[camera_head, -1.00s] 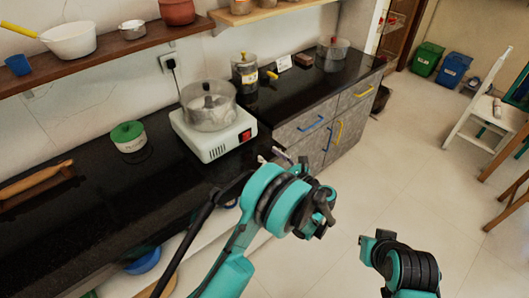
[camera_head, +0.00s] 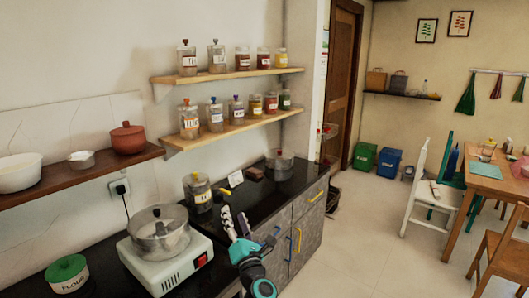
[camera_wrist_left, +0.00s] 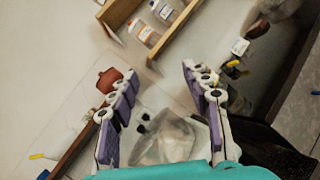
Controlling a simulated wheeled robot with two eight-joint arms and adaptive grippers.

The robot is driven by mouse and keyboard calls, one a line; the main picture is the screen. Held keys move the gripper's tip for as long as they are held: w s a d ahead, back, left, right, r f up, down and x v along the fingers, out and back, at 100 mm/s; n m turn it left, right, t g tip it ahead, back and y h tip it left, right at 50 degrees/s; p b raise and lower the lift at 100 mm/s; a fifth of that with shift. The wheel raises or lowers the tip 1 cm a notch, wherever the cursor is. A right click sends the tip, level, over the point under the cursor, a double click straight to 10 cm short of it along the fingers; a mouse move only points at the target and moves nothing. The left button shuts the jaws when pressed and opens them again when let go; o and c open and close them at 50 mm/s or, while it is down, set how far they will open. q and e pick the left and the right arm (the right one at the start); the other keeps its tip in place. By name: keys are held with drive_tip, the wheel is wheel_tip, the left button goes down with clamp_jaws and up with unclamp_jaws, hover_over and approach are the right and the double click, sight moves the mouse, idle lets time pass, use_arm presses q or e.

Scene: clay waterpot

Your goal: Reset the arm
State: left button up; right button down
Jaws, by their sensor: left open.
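My left arm is teal and black and rises from the bottom middle of the head view. Its gripper (camera_head: 236,220) is up over the counter, to the right of the white stove, with its fingers pointing up. In the left wrist view the two fingers of this gripper (camera_wrist_left: 158,75) are spread wide apart with nothing between them. The glass pot (camera_wrist_left: 172,140) on the stove shows beyond the fingers there, low in the picture. My right arm and gripper are not in the head view.
The white stove (camera_head: 186,274) bears a lidded glass pot (camera_head: 160,235). A labelled jar (camera_head: 198,190) stands behind it on the black counter (camera_head: 275,192). A brown pot (camera_head: 128,138) sits on the left shelf. Open floor (camera_head: 365,235) lies right of the cabinet.

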use_arm(q)
drive_tip(key=s+d+r+m+g+h, duration=0.3)
drive_tip(key=s+m+h, duration=0.65)
drive_tip(key=m, duration=0.85)
drive_tip(key=s+a+f+m+g+y, duration=0.1)
drive_tip(key=s+a+f+m+g, duration=0.3)
drive_tip(key=s+f, duration=0.5)
drive_tip(key=s+a+f+m+g+y, duration=0.1)
drive_tip(key=s+a+f+m+g, duration=0.4)
drive_tip(key=s, duration=1)
wheel_tip(320, 180, down, 4)
drive_tip(key=a+m, duration=0.2)
drive_tip(key=m, duration=0.2)
drive_tip(key=shift+s+a+f+g, duration=0.25)
drive_tip(key=shift+g, duration=0.05)
